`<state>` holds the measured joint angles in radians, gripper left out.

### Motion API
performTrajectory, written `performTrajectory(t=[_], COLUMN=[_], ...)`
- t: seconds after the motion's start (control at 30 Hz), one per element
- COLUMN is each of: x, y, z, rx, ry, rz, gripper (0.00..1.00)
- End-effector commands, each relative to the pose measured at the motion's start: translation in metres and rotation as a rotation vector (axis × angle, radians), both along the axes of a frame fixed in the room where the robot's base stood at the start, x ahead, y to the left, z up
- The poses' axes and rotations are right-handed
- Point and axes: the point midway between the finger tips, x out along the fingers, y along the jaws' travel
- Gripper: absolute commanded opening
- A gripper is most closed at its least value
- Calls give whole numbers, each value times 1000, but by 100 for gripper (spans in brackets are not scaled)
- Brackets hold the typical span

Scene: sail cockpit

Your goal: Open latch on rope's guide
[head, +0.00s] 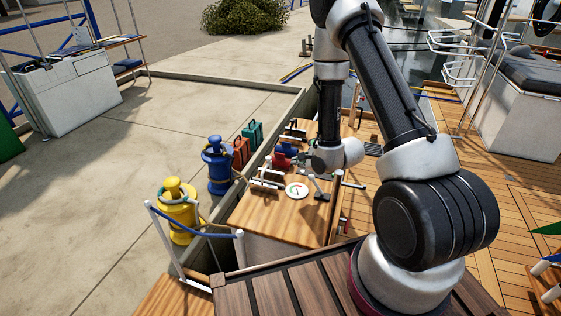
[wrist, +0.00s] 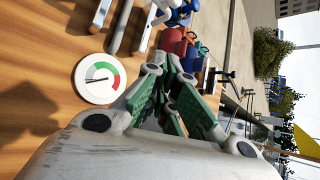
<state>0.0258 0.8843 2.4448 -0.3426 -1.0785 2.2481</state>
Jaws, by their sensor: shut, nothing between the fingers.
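My gripper (wrist: 170,74) shows in the wrist view with its green-padded fingers shut and nothing held. It is above the wooden console top. Metal bar-like fittings (wrist: 120,26) lie at the upper left of that view, apart from the fingertips. They also show in the head view (head: 267,181), on the console left of my arm's wrist. These may be the rope guides; I cannot make out a latch or its state. In the head view my fingers are too small and partly hidden to judge.
A round gauge (head: 297,190) sits on the wooden console (head: 262,212); it is left of my fingers in the wrist view (wrist: 100,79). Blue (head: 217,166) and yellow (head: 177,207) bollard-like objects stand left of the console.

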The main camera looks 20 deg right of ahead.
Motion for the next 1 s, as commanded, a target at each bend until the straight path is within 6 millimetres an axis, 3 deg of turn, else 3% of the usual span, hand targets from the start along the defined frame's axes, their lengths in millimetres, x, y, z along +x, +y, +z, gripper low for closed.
performTrajectory(t=[0.27, 0.67, 0.8, 1.0], x=[14, 75, 72, 70], y=[5, 29, 44, 54], z=[-12, -63, -45, -34], rx=[-2, -1, -1, -2], ry=[1, 0, -3, 0], rz=[1, 2, 2, 1], gripper=[0, 0, 0, 0])
